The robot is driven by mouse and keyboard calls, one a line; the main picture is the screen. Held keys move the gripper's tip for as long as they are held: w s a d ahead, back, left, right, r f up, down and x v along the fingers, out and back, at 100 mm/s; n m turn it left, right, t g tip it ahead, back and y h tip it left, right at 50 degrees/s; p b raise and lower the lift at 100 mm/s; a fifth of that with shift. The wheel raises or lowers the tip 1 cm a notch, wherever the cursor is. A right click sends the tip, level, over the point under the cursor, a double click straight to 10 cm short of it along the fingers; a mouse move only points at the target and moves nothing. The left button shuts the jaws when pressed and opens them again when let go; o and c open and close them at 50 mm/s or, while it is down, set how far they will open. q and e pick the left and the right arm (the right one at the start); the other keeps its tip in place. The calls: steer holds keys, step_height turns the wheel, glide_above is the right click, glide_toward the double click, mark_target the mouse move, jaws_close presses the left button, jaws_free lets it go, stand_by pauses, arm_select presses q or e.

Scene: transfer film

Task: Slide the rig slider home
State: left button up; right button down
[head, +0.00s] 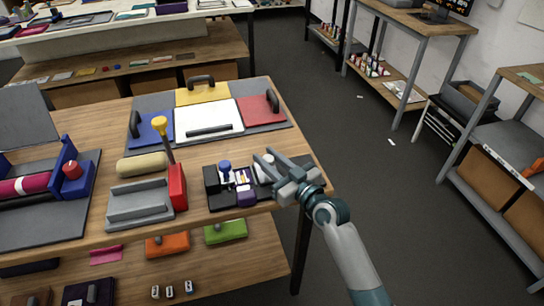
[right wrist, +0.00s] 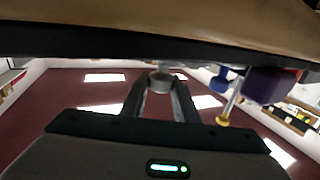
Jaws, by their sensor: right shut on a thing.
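The dark rig (head: 216,201) sits near the right front of the wooden table. It carries a blue knob (head: 225,169) on a whitish part and a purple block (head: 246,197); both also show in the right wrist view, the blue knob (right wrist: 219,79) and the purple block (right wrist: 268,87). My right gripper (head: 268,165) is over the right part of the rig, shut on a pale grey knob (head: 262,173). In the right wrist view the grey knob (right wrist: 161,80) sits between the fingertips. The fingers hide part of the rig's right end. My left gripper is not in view.
Left of the rig stand a grey block with a red end (head: 178,187) and a yellow-topped lever (head: 160,124). Behind is a grey board with coloured handled plates (head: 208,122). A blue fixture with a magenta roll (head: 27,186) is at far left.

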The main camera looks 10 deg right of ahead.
mark_target(272, 162)
steer(key=c, duration=1.4)
jaws_free()
steer(key=shift+s+d, duration=0.1)
steer(key=shift+d, duration=0.05)
steer(key=shift+s+d+f, duration=0.1)
steer(key=shift+s+d, duration=0.15)
steer(key=shift+s, duration=0.3)
steer(key=b+v, duration=0.2)
steer(key=v, duration=0.3)
steer(key=shift+s+d, duration=0.15)
steer(key=shift+s, duration=0.25)
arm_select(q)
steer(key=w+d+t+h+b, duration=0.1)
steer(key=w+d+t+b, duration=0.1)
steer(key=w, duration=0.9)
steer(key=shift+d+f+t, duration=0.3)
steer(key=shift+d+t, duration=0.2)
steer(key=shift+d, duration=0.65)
arm_select(e)
steer(key=shift+v, duration=5.1)
